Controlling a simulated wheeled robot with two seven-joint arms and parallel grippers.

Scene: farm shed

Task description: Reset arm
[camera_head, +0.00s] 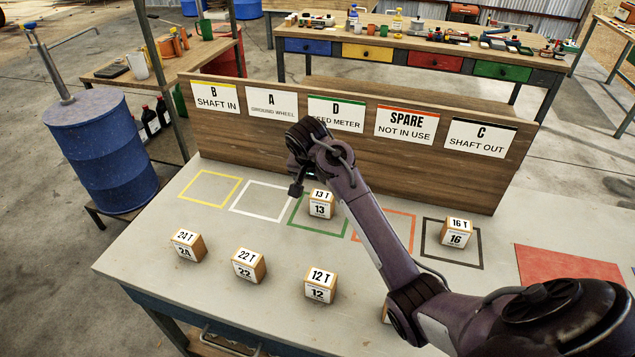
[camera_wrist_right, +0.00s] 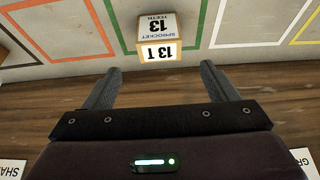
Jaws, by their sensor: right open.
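The 13 T block (camera_head: 321,204) stands in the green outlined square, under the D sign. My right gripper (camera_head: 296,189) is open and empty, above and just behind that block. In the right wrist view the open fingers (camera_wrist_right: 160,72) point toward the 13 T block (camera_wrist_right: 158,40), which stands beyond their tips, apart from them. The 16 T block (camera_head: 456,233) stands in the black square. The 24 T block (camera_head: 186,246), 22 T block (camera_head: 248,266) and 12 T block (camera_head: 320,285) stand in a front row. My left gripper is out of view.
A wooden board (camera_head: 390,165) with label signs stands along the table's back, close to my right gripper. The yellow square (camera_head: 210,188) and white square (camera_head: 262,201) are empty. My right arm partly covers the orange square (camera_head: 410,232) and another block (camera_head: 385,314).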

